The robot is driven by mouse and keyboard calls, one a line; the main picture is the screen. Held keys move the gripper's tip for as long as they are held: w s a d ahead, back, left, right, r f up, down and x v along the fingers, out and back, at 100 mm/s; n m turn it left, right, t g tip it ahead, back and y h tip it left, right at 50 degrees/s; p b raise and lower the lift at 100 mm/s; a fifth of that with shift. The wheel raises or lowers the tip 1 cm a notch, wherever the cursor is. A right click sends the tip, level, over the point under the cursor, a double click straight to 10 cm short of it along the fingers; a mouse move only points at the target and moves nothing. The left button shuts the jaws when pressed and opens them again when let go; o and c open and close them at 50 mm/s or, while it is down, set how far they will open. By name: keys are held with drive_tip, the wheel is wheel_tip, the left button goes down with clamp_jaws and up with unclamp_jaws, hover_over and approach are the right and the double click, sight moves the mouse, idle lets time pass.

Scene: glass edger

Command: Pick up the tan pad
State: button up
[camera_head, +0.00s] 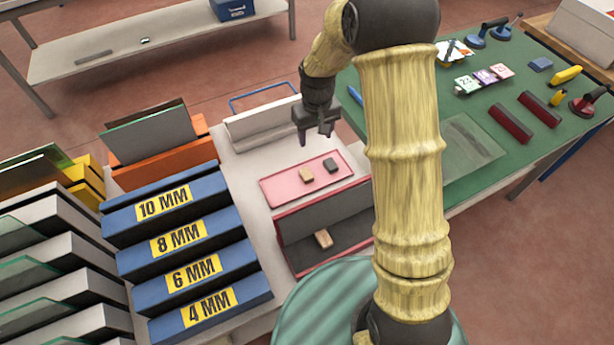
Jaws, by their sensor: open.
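My gripper (317,138) is dark, open and empty, pointing down. In the picture it shows above the tan pad, near the tray's far edge, and does not touch either pad. My arm hides what lies to the right of the tray.
Blue racks (128,216) marked in millimetres stand left. The green table (483,110) at right holds tools and dark red blocks.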

drive_tip(key=shift+n, duration=0.4)
drive_tip(key=w+a+f, duration=0.2)
drive_tip(key=f, duration=0.1)
drive_tip(key=shift+w+a+f, duration=0.2)
drive_tip(key=shift+w+a, duration=0.05)
drive_tip(key=shift+w, duration=0.15)
drive_tip(key=shift+s, duration=0.15)
drive_tip(key=p, duration=0.1)
hover_over(306, 174)
wheel_tip(306, 174, down, 12)
drive_tip(key=shift+f, duration=0.1)
drive_tip(key=shift+f+p, duration=0.95)
drive_tip(key=shift+f, duration=1.6)
